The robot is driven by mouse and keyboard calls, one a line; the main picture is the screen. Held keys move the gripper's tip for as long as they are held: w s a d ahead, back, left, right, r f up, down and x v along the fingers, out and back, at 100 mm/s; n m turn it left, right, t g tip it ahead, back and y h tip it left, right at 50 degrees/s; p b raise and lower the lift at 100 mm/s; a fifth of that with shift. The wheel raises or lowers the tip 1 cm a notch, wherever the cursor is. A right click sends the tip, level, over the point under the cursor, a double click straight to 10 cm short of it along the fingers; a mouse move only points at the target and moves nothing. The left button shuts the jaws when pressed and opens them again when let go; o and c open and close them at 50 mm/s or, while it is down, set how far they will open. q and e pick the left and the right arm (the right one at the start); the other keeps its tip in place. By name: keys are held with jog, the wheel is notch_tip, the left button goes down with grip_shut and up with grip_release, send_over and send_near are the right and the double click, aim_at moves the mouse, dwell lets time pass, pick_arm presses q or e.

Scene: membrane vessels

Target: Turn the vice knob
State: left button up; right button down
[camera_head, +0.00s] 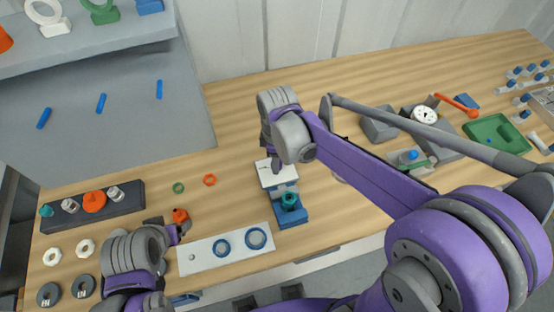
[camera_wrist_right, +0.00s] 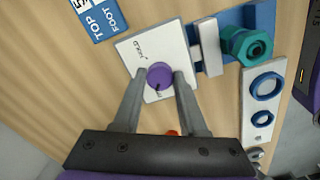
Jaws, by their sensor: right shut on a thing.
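The vice (camera_head: 293,213) is a blue base with pale jaws. It holds a teal nut-shaped part (camera_head: 290,201), also seen in the right wrist view (camera_wrist_right: 246,46). A white plate (camera_wrist_right: 135,50) marked "HOLD" lies against the vice and carries a round purple knob (camera_wrist_right: 160,76) with a dark pointer mark. My right gripper (camera_wrist_right: 159,78) is shut on the knob, one finger on each side; in the head view the gripper (camera_head: 276,168) comes down over the plate and hides the knob. My left gripper (camera_head: 182,232) is low at the left, beside an orange part (camera_head: 180,215); its fingers are too small to read.
A white panel (camera_head: 205,260) with blue rings lies left of the vice. A dark rack (camera_head: 70,224) with several fittings stands at the far left. A gauge (camera_head: 424,114) and a green tray (camera_head: 497,134) are at the right.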

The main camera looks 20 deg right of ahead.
pick_arm(q)
jog(key=shift+s+f+b, duration=0.2)
jog(key=shift+f+b, duration=0.1)
jog(key=shift+f, duration=0.15)
jog(key=shift+s+f+b, duration=0.2)
jog(key=shift+f+b, duration=0.1)
jog(key=shift+f, duration=0.15)
pick_arm(e)
jog(key=m, duration=0.5)
pick_arm(q)
jog(key=shift+s+f+b, duration=0.2)
jog(key=shift+f+b, duration=0.2)
jog(key=shift+f, duration=0.15)
pick_arm(e)
jog(key=m, duration=0.5)
jog(key=shift+m, duration=0.3)
pick_arm(q)
jog(key=shift+s+f+b, duration=0.1)
jog(key=shift+f+b, duration=0.25)
jog(key=shift+f, duration=0.1)
pick_arm(e)
jog(key=m, duration=0.6)
jog(key=shift+a, duration=0.1)
pick_arm(q)
jog(key=shift+s+f, duration=0.1)
jog(key=shift+f, duration=0.15)
pick_arm(e)
jog(key=m, duration=0.5)
jog(key=shift+m, duration=0.4)
